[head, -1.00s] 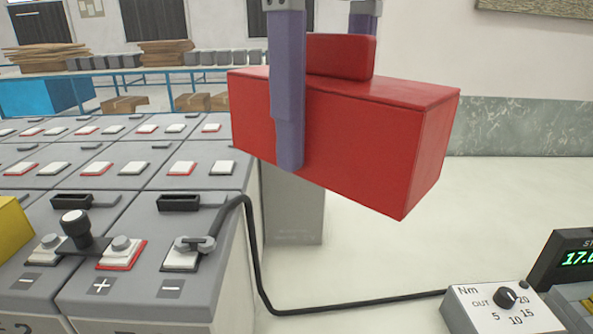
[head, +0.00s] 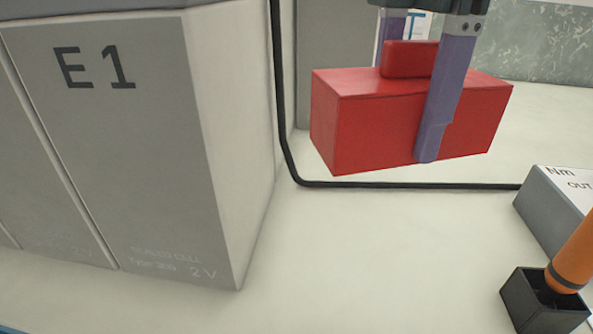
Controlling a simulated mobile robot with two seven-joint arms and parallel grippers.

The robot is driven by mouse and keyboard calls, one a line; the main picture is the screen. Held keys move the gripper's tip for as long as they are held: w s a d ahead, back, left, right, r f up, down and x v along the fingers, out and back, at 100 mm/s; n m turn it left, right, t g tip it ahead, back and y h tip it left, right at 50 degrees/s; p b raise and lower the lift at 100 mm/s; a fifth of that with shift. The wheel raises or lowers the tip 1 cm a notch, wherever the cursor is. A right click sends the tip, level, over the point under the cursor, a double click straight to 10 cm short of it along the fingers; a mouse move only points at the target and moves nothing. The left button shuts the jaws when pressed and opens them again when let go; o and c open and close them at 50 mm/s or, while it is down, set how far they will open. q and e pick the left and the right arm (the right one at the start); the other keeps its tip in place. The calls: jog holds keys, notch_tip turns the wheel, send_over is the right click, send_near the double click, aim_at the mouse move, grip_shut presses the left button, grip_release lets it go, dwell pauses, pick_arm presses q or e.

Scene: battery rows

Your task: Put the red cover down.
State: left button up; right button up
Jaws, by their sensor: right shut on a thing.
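The red cover (head: 375,120) is a red box with a raised red handle on top, right of centre in the head view. My right gripper (head: 418,85) is shut on it, with one purple finger in front of the handle and box side and the other behind. The far finger is mostly hidden by the cover. My left gripper is not in view.
A grey battery cell marked E1 (head: 130,170) fills the left, apart from the cover. A black cable (head: 400,185) runs along the pale surface to a grey Nm box (head: 550,205) at the right. A dark holder (head: 530,300) with an orange handle (head: 575,255) stands front right. The front middle is clear.

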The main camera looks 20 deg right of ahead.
jog(key=b, duration=0.3)
send_over(366, 275)
notch_tip(366, 275, down, 16)
jog(key=shift+r, duration=0.1)
notch_tip(366, 275, down, 4)
jog(key=shift+r+b, duration=0.15)
jog(key=shift+b, duration=0.55)
jog(key=shift+f, duration=0.2)
jog(key=shift+f, duration=0.15)
jog(key=o, duration=1.2)
